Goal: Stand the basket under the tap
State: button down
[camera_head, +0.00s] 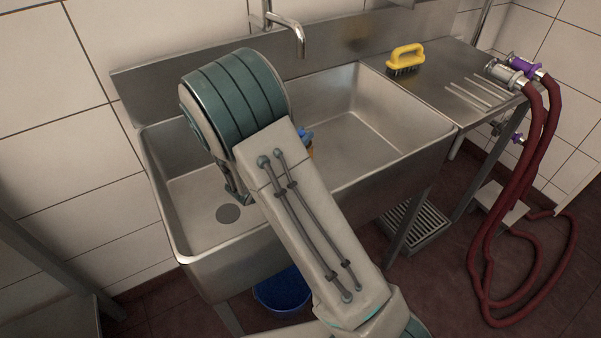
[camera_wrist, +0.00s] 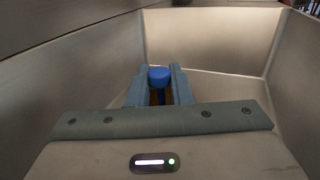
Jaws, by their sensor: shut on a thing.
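The tap (camera_head: 299,40) has a curved metal spout over the back of the sink. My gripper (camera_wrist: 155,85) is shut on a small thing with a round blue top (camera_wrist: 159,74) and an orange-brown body. This thing also shows in the head view as a bit of blue and orange (camera_head: 311,150) beside my arm, over the sink. My arm hides most of it and my gripper there. I cannot tell whether it is the basket; no other basket shows clearly.
The steel sink (camera_head: 372,113) has a large, bare right basin and a drain at left. A yellow brush (camera_head: 405,58) lies on the ribbed drainboard (camera_head: 456,78). Red hoses (camera_head: 486,220) hang at right. A blue bucket (camera_head: 283,292) stands below the sink.

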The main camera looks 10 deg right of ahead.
notch_tip(320, 180, down, 8)
jog(key=shift+r+b, duration=0.2)
jog(key=shift+b, duration=0.35)
jog(key=shift+f, duration=0.15)
jog(key=c, duration=1.3)
grip_release()
jog(key=shift+r, duration=0.25)
jog(key=v, duration=1.2)
jog(key=shift+f+p, duration=0.1)
jog(key=shift+p, duration=0.2)
